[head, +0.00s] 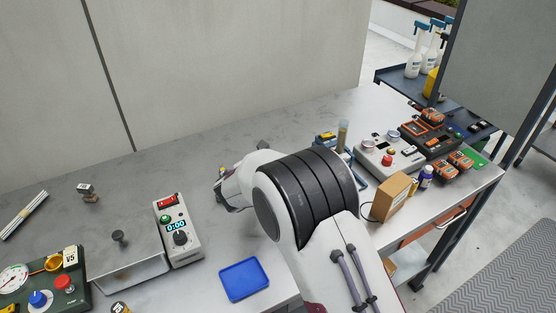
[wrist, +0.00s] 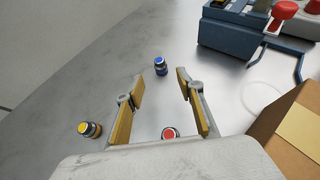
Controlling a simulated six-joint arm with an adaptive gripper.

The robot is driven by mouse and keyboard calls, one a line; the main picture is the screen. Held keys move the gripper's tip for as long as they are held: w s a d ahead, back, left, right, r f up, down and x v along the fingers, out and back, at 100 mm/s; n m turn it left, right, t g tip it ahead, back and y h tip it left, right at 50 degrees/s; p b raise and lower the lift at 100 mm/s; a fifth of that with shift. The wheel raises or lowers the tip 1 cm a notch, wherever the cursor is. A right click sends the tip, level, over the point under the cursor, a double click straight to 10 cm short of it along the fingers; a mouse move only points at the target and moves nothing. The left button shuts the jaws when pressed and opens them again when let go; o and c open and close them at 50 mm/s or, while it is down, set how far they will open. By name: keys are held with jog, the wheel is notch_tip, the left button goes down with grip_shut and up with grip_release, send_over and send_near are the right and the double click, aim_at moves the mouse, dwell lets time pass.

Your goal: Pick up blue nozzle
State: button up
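The blue nozzle (wrist: 161,66), a small dark cylinder with a blue top, stands on the grey worktop in the wrist view. It is just beyond the fingertips and roughly centred between them. My gripper (wrist: 160,84) is open, with its two tan-padded fingers apart and nothing held. In the head view only part of my gripper (head: 228,195) shows beside my arm, and I cannot make out the blue nozzle there.
A red-topped piece (wrist: 170,133) sits near the gripper's base and a yellow-topped one (wrist: 90,130) to the left. A cardboard box (wrist: 290,130) and a blue-grey device (wrist: 232,30) stand to the right. A blue tray (head: 244,279) lies near the front. The worktop left of the blue nozzle is clear.

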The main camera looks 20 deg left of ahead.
jog(key=shift+x, duration=1.2)
jog(key=shift+x, duration=2.6)
jog(key=shift+r, duration=0.1)
grip_shut()
